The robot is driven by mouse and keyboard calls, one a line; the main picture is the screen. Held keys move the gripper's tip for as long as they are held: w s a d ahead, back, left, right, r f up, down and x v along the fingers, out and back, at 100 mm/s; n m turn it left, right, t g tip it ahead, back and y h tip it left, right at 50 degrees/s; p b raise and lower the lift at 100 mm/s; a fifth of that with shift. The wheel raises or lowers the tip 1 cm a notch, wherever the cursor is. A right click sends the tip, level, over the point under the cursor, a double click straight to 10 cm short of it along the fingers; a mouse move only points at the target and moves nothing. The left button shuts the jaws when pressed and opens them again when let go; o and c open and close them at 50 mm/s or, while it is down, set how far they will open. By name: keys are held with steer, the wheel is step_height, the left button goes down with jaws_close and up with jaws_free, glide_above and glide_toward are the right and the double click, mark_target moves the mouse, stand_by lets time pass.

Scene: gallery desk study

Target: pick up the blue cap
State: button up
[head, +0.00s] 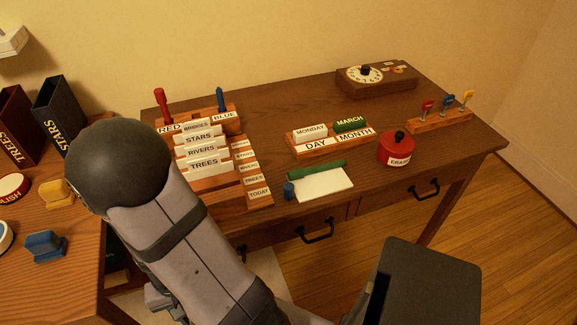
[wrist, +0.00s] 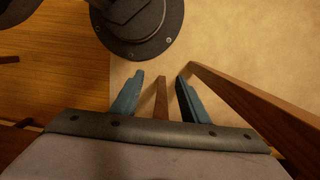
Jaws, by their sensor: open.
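The blue cap (head: 289,191) is a small blue cylinder standing on the brown desk (head: 380,210), near its front edge. The cap is not in the wrist view. In the head view my arm covers the lower left middle, and the fingers cannot be made out.
A card rack (head: 262,196) stands left of the cap, with red and blue pens behind. The day-month block (head: 331,144) is behind, and a red eraser pot (head: 396,150) to the right. A dark chair (head: 430,285) stands in front. A wooden leg (wrist: 240,100) is close beside my fingers.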

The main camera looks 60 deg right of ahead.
steer(key=s+d+r+m+g+p, duration=0.1)
steer(key=s+r+m+p, duration=0.3)
steer(key=p, duration=0.3)
steer(key=w+r+n+t+h+p, duration=0.1)
steer(key=w+r+n+t+p, duration=0.2)
steer(key=w+r+n+p, duration=0.65)
steer(key=w+r+n+t+p, duration=0.3)
steer(key=w+r+n+p, duration=0.3)
steer(key=r, duration=0.7)
step_height(320, 180, up, 3)
steer(key=m+g+h+p, duration=0.1)
steer(key=m+h+p, duration=0.1)
steer(key=m+p, duration=1)
glide_above(289, 191)
steer(key=w+a, duration=0.8)
steer(key=w, duration=0.2)
steer(key=shift+a+m+b, duration=0.2)
steer(key=shift+m+b, duration=0.1)
steer(key=shift+m, duration=0.15)
steer(key=shift+s+d+f+m+g+h+p, duration=0.25)
steer(key=shift+s+d+m, duration=0.3)
steer(key=shift+s+d, duration=0.9)
steer(key=shift+s+d+f+m+g+h+p, duration=0.1)
steer(key=shift+s+d+f+m+h, duration=0.55)
steer(key=shift+s, duration=1.25)
steer(key=shift+s+d+r+m+g+p, duration=0.15)
steer(key=shift+s+d+m, duration=0.25)
steer(key=shift+s+d, duration=1.1)
